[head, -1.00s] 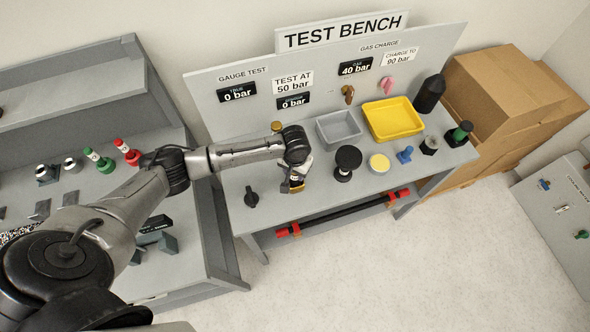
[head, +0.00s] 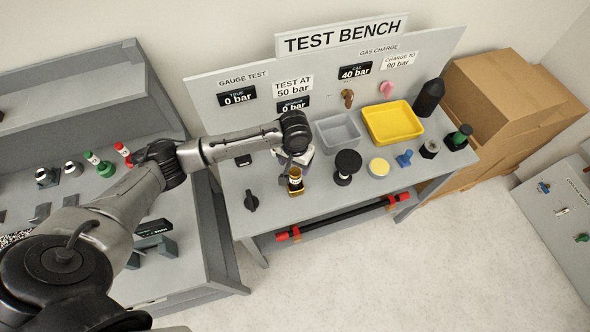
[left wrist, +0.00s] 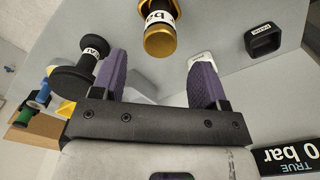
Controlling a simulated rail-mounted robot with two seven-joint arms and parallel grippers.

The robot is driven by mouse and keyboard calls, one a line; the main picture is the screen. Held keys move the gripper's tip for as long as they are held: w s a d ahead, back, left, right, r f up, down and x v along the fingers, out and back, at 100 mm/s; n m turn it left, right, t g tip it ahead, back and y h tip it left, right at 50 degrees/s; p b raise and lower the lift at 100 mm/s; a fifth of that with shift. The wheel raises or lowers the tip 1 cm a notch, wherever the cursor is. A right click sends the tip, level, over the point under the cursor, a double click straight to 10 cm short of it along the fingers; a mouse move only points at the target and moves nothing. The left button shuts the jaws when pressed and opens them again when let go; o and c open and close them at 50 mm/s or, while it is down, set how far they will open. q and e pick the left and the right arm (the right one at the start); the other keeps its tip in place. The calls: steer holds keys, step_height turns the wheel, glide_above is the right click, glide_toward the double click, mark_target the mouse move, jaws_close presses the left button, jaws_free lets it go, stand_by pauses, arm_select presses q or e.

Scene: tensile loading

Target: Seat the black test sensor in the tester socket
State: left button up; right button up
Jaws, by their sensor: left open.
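My left gripper (head: 294,155) is open and empty, behind and above the sensor. Its two purple fingers (left wrist: 160,75) stand apart with nothing between them. My right gripper is not in view.
A small black holder (head: 243,160) and a black knob (head: 251,200) are left of the sensor. A black mushroom-shaped part (head: 347,165) stands close on its right. A grey tray (head: 338,130) and yellow tray (head: 393,121) lie further right. The back panel (head: 225,110) rises behind.

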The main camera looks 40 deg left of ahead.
arm_select(q)
steer(key=shift+r, duration=2.4)
steer(key=s+d+f+m+t+h, duration=0.2)
steer(key=s+d+f+m, duration=0.35)
steer(key=s+d, duration=0.7)
steer(key=s+a+y, duration=0.1)
steer(key=s+a, duration=0.1)
steer(key=s, duration=0.5)
steer(key=s+a+f+t, duration=0.1)
steer(key=s+a, duration=0.1)
steer(key=s, duration=0.5)
steer(key=shift+s+a+n+t+y, duration=0.3)
steer(key=shift+s+n+y, duration=0.05)
steer(key=shift+s+y, duration=0.05)
steer(key=shift+r, duration=0.1)
